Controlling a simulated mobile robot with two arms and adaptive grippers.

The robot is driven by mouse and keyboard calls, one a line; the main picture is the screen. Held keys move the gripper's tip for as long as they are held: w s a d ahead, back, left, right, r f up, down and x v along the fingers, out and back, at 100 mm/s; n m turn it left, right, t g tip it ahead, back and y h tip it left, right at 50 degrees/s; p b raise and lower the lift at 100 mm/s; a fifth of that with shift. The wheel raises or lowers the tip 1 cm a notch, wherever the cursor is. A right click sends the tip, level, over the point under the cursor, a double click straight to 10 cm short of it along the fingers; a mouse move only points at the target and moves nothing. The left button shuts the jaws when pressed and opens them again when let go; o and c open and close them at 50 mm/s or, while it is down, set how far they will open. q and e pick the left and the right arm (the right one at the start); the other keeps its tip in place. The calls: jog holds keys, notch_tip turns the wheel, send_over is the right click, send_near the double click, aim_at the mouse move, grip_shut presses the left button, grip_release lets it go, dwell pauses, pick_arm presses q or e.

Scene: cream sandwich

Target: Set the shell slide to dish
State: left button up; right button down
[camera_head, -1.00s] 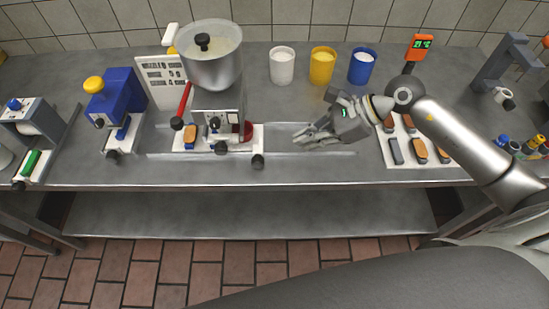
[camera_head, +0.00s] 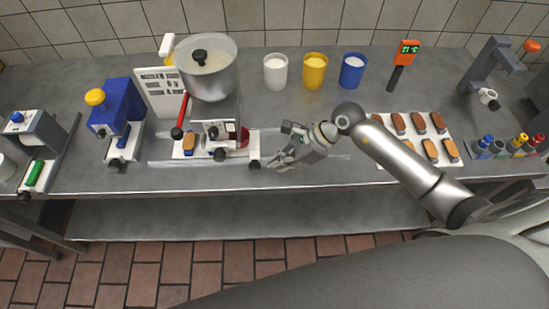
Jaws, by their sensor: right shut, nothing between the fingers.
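The machine with the steel pot (camera_head: 206,70) stands left of centre on the steel bench. Beneath it, a white slide plate (camera_head: 235,152) lies on a rail running left to right. One tan shell (camera_head: 188,146) sits near its left end. A dark knob (camera_head: 254,165) is at its front right corner. A red dish-like part (camera_head: 243,136) shows behind the plate's right side. My right gripper (camera_head: 277,163) is shut and empty, just right of the knob; I cannot tell if it touches. My left gripper is not in view.
White (camera_head: 276,73), yellow (camera_head: 315,72) and blue (camera_head: 353,72) cups stand behind. A white tray (camera_head: 442,152) of several tan pieces lies right, under my right arm. A blue machine (camera_head: 116,106) stands left. An orange-headed meter (camera_head: 409,49) is at the back right.

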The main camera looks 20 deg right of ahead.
aim_at(255, 164)
jog(key=shift+w+a+f, duration=0.15)
jog(key=shift+w+a, duration=0.1)
jog(key=shift+a, duration=0.6)
jog(key=a+b, duration=0.1)
jog(key=a, duration=0.1)
jog(key=w+a+b, duration=0.1)
jog(key=a, duration=0.1)
jog(key=shift+w+a+f, duration=0.1)
jog(key=shift+w+f, duration=0.05)
jog(key=shift+a, duration=0.4)
jog(key=shift+r, duration=0.2)
